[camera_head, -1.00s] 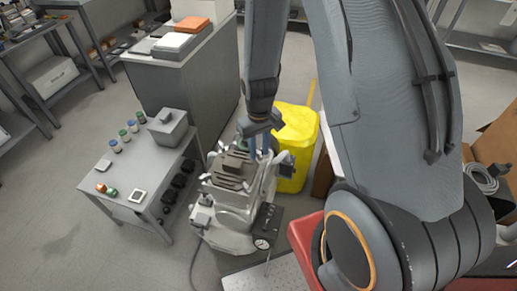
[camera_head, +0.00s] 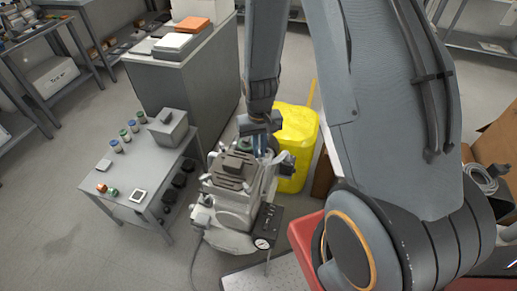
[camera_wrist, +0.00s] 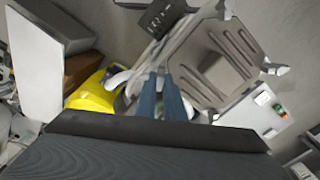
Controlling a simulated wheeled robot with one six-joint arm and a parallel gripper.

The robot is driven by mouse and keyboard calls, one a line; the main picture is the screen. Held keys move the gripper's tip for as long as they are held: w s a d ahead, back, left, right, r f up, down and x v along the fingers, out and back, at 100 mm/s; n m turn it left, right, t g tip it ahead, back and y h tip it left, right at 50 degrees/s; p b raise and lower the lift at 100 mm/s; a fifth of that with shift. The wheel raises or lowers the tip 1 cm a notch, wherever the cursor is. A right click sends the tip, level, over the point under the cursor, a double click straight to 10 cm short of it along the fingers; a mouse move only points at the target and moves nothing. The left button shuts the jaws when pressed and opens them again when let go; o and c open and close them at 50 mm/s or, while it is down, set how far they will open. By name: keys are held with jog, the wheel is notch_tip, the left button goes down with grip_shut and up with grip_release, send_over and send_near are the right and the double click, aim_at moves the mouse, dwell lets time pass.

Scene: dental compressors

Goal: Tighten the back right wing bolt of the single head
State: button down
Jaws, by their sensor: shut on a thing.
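The single head (camera_head: 229,184) is the grey ribbed block on top of the compressor, in the middle of the head view. In the wrist view its ribbed top (camera_wrist: 235,45) lies right of the fingers. My gripper (camera_head: 265,153) points down at the back right side of the head. In the wrist view its two blue fingers (camera_wrist: 166,84) are close together beside the head's edge. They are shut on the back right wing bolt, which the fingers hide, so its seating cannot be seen.
A yellow bin (camera_head: 297,150) stands close behind the compressor. A small grey table (camera_head: 150,180) with jars and a grey box (camera_head: 168,128) is at the left. A black box with a gauge (camera_head: 267,226) is at the compressor's front. A red surface (camera_head: 304,238) lies at right.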

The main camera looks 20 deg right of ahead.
jog(key=m, duration=0.7)
jog(key=shift+p, duration=0.4)
jog(key=m, duration=0.4)
jog(key=shift+m, duration=0.4)
jog(key=shift+w+m, duration=0.1)
jog(key=shift+m, duration=1.6)
jog(key=c, duration=1.9)
grip_release()
jog(key=shift+a, duration=0.1)
jog(key=shift+o, duration=0.2)
jog(key=shift+r, duration=0.1)
jog(key=shift+r+b, duration=0.55)
jog(key=shift+r, duration=3.3)
